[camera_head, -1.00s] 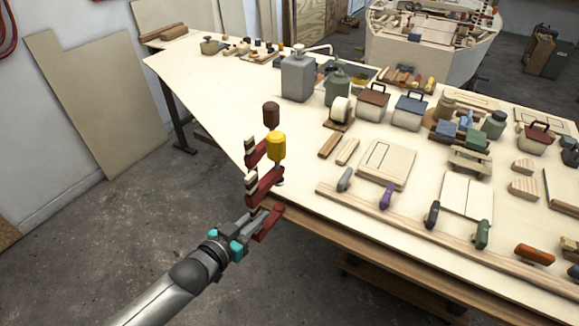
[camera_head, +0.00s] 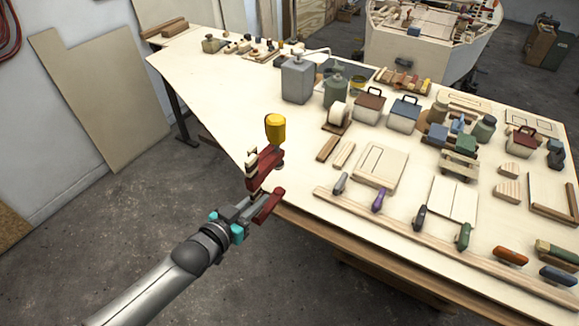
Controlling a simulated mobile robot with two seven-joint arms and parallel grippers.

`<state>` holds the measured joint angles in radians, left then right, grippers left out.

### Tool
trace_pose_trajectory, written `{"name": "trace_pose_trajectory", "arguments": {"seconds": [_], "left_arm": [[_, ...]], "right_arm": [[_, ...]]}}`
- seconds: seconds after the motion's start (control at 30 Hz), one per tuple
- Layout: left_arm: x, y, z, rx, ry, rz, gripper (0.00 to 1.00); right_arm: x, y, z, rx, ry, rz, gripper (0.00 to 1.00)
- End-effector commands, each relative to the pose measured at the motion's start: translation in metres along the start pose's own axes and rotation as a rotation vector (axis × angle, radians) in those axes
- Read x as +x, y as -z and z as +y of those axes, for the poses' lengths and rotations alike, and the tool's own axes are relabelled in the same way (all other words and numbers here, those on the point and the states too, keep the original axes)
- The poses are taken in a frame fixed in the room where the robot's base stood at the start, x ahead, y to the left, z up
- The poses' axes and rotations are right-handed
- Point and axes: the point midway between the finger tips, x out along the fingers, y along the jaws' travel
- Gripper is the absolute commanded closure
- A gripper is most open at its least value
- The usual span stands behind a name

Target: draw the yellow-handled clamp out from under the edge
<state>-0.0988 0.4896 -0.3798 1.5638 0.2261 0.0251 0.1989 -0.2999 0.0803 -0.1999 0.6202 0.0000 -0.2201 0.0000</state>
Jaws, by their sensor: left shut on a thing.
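The yellow-handled clamp (camera_head: 275,128) is upright at the near left edge of the bench, its yellow handle above the top. Its dark red upper arm (camera_head: 266,166) overlaps the tabletop in the picture, and its lower red arm (camera_head: 268,206) shows in front of the edge. I cannot tell whether its jaws still touch the board. My left gripper (camera_head: 246,209) is shut on the clamp from the near left, over open floor. The grip is small and partly hidden by the clamp. My right gripper is out of view.
A long wood strip (camera_head: 400,232) with several small tools lies along the near edge to the right. Grey canister (camera_head: 298,79), jars and boxes stand farther back. Open floor (camera_head: 110,215) lies left.

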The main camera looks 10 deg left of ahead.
Motion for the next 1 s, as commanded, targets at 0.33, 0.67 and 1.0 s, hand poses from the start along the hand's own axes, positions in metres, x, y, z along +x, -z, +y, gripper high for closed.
{"name": "trace_pose_trajectory", "arguments": {"seconds": [0.33,0.67,1.0], "left_arm": [[-0.009,0.040,0.000,0.000,0.000,0.008,1.00],[-0.016,0.068,0.000,0.001,-0.001,0.009,1.00],[-0.020,0.083,0.000,0.001,-0.001,0.007,1.00]], "right_arm": [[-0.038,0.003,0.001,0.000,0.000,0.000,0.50],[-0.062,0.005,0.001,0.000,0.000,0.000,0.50],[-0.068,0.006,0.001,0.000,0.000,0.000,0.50]]}}
